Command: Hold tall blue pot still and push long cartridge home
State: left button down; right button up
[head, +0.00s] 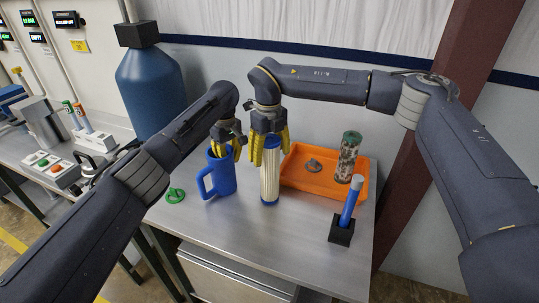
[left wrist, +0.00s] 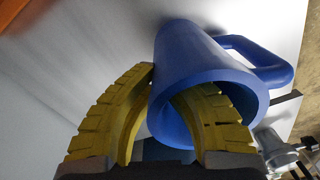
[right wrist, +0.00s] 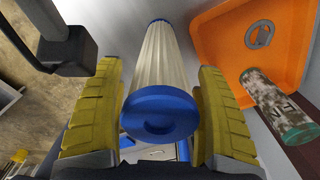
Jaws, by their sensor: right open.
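The tall blue pot (head: 222,181), a jug with a side handle, stands upright on the table. My left gripper (head: 223,150) is at its rim; in the left wrist view one yellow finger is inside the mouth of the pot (left wrist: 190,60) and the other is outside, pinching the wall. The long cartridge (head: 269,184), white and pleated with blue ends, stands upright on the table just right of the pot, outside it. My right gripper (head: 270,153) is open above it, fingers on either side of the cartridge's blue top (right wrist: 160,112), with gaps visible.
An orange tray (head: 318,187) holding a grey round part (head: 313,165) lies right of the cartridge. A green ring (head: 175,196) lies left of the pot.

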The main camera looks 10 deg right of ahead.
notch_tip(320, 180, up, 11)
jog(key=shift+w+r, duration=0.1)
jog(key=shift+r, duration=0.3)
jog(key=shift+c, duration=1.1)
jog(key=shift+a+f, duration=0.1)
jog(key=shift+f, duration=0.1)
jog(key=m, duration=0.4)
jog(key=r+m, duration=0.1)
jog(key=m, duration=0.2)
jog(key=shift+m, duration=0.8)
jog(key=shift+f, duration=6.05)
